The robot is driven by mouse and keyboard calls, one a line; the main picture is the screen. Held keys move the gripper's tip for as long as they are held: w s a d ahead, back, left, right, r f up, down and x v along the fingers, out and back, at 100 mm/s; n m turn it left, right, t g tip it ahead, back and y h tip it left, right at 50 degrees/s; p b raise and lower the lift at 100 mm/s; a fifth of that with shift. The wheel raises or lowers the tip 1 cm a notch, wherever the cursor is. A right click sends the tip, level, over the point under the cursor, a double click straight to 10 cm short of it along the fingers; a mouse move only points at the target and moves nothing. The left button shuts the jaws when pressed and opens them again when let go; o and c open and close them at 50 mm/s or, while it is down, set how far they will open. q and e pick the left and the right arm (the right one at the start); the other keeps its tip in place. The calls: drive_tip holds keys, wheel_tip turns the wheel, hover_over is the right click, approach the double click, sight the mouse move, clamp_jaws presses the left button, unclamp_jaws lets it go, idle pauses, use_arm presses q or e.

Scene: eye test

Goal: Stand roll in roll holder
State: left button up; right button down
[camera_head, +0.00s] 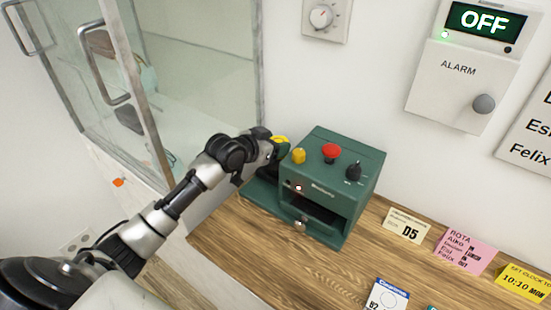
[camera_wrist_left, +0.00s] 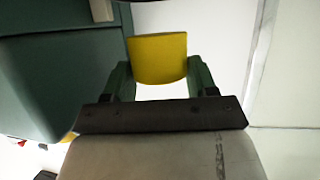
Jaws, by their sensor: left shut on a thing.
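My left gripper (camera_head: 273,147) is at the upper left side of a green machine (camera_head: 335,187) on the wooden counter. It is shut on a yellow piece (camera_head: 281,139), which shows more clearly in the left wrist view (camera_wrist_left: 158,58) between the two green-tinted fingers. The piece has a smooth face and a slightly curved lower edge there. Whether it is loose or part of the machine, I cannot tell. The machine has a yellow knob, a red button and a black knob on top, and a dark front opening. I cannot make out a roll or a roll holder. My right gripper is not in view.
A glass-doored cabinet (camera_head: 190,60) with metal handles stands at the left. An alarm box (camera_head: 462,85) and a dial (camera_head: 321,17) are on the wall. Cards (camera_head: 408,226) lie right of the machine. The counter (camera_head: 270,250) in front of it is clear.

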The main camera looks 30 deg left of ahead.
use_arm(q)
drive_tip(key=shift+f, duration=2.25)
drive_tip(key=shift+f, duration=0.15)
drive_tip(key=o, duration=0.9)
drive_tip(key=shift+s, duration=0.1)
drive_tip(key=shift+s+a+r, duration=0.15)
drive_tip(key=shift+s+r, duration=0.1)
drive_tip(key=v, duration=1.1)
drive_tip(key=shift+s+r, duration=0.1)
drive_tip(key=shift+s, duration=0.05)
